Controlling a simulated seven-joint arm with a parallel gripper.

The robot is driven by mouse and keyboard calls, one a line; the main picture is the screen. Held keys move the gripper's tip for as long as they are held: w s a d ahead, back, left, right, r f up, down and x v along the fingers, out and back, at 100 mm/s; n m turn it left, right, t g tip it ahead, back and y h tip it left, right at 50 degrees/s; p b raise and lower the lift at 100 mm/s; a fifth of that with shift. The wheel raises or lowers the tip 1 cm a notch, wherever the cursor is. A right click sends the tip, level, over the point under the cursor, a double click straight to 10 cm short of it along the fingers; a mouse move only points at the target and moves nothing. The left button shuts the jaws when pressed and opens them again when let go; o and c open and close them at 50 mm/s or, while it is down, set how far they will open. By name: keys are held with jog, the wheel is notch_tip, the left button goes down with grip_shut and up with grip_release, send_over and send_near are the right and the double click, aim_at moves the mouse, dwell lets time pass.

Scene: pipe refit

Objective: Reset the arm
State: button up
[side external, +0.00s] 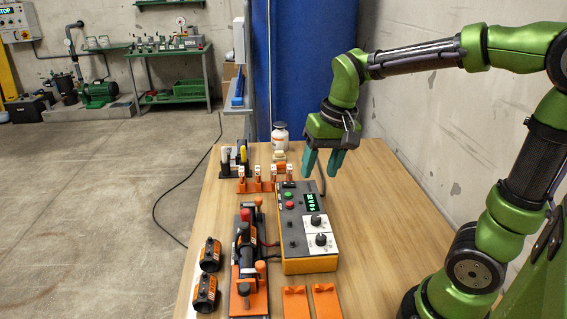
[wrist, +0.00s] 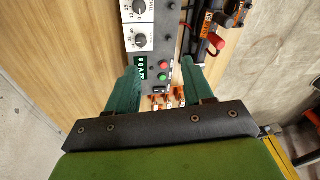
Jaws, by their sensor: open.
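My gripper (side external: 323,163) is raised above the far right part of the wooden table, over the back end of the control box. Its two teal fingers point down and stand apart with nothing between them. In the wrist view my gripper (wrist: 160,80) shows both fingers spread, with the box seen beyond them. The orange and grey control box (side external: 308,228) has a lit green display, red and green buttons and two black knobs. It also shows in the wrist view (wrist: 152,20).
A clamp fixture (side external: 247,262) with a pipe part stands left of the box. Two black and orange couplings (side external: 205,293) lie at the left edge. Two orange plates (side external: 296,302) lie in front. Orange holders (side external: 265,184) and a white bottle (side external: 280,137) stand behind. The table's right side is clear.

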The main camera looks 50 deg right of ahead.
jog(key=s+a+r+n+t+y, duration=0.1)
jog(key=s+a+r+n+t, duration=0.1)
jog(key=s+a+t, duration=0.3)
jog(key=s, duration=0.3)
jog(key=shift+s+a, duration=0.1)
